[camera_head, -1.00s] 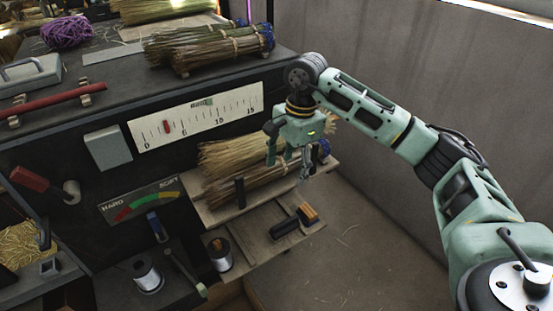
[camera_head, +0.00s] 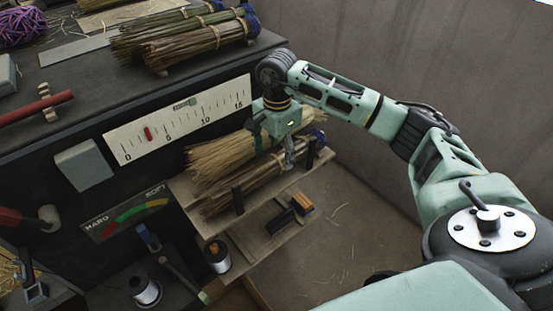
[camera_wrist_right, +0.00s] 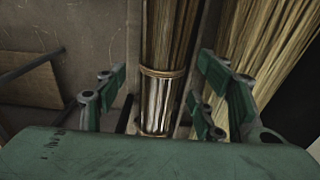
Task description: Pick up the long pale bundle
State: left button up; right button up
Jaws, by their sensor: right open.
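A long pale straw bundle (camera_head: 222,160) lies on the wooden shelf below the scale panel. A browner bundle (camera_head: 222,200) lies alongside it, nearer the shelf's front. My right gripper (camera_head: 289,160) is over the right part of these bundles, pointing down. In the right wrist view my open right gripper (camera_wrist_right: 158,100) has its fingers on either side of a tied bundle (camera_wrist_right: 162,72), with gaps to both. A paler, yellowish bundle (camera_wrist_right: 272,45) lies just to the right, outside the fingers. Contact cannot be made out. My left gripper is not in view.
A lower wooden ledge (camera_head: 262,232) holds a brush-like block (camera_head: 302,204) and a spool (camera_head: 218,256). More tied bundles (camera_head: 195,42) lie on the bench top. The floor to the right is mostly clear.

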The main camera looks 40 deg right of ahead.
notch_tip(320, 180, down, 2)
jog(key=shift+w+f, duration=0.1)
jog(key=shift+f, duration=0.15)
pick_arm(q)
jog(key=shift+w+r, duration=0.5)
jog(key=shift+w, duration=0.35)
pick_arm(e)
jog(key=c, duration=1.3)
